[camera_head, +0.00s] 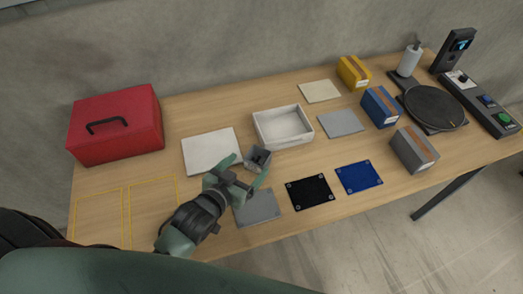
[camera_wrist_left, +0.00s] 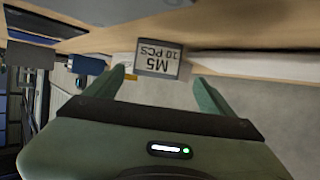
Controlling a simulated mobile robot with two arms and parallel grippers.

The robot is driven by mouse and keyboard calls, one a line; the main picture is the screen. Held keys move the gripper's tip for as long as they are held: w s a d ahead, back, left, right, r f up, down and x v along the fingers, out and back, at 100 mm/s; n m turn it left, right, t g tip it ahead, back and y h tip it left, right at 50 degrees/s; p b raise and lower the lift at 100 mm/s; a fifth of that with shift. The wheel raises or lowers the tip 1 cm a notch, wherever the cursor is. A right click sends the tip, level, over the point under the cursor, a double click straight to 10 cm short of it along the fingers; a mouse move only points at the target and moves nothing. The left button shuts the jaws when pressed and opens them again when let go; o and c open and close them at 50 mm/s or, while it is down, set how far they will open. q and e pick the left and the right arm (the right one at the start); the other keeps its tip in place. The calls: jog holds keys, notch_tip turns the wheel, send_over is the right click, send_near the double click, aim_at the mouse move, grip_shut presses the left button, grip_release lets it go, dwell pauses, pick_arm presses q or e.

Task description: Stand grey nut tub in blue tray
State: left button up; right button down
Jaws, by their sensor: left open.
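The grey nut tub (camera_head: 257,154) stands on the table just in front of the white bin. Its label reading M5 10 PCS faces the camera in the left wrist view (camera_wrist_left: 158,52). My left gripper (camera_head: 246,170) is open, with its fingertips spread at the near side of the tub. In the left wrist view the tub shows between and beyond the fingertips (camera_wrist_left: 162,80), with gaps on both sides. The blue tray (camera_head: 360,176) looks like a flat blue square with pale corner dots, at the table's front right. It is empty. My right gripper is not in view.
A white bin (camera_head: 270,138) is right behind the tub. A black square (camera_head: 310,191) and grey mat (camera_head: 256,208) lie between gripper and blue tray. Grey (camera_head: 415,149), blue (camera_head: 381,107) and yellow (camera_head: 354,72) boxes stand right. A red case (camera_head: 117,128) is left.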

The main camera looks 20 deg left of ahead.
aim_at(262, 153)
pick_arm(q)
jog(key=shift+x, duration=0.75)
jog(key=shift+w+d+f+p, duration=0.1)
jog(key=shift+w+d+p, duration=0.3)
jog(key=shift+w, duration=0.3)
jog(key=x, duration=0.2)
jog(key=shift+w+d+f, duration=0.15)
jog(key=shift+w+f, duration=0.2)
jog(key=shift+w, duration=0.15)
jog(key=shift+c, duration=0.3)
jog(key=c, duration=1.5)
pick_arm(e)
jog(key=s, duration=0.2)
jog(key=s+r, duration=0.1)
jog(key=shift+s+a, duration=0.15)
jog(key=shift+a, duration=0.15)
pick_arm(q)
jog(key=shift+c, duration=0.2)
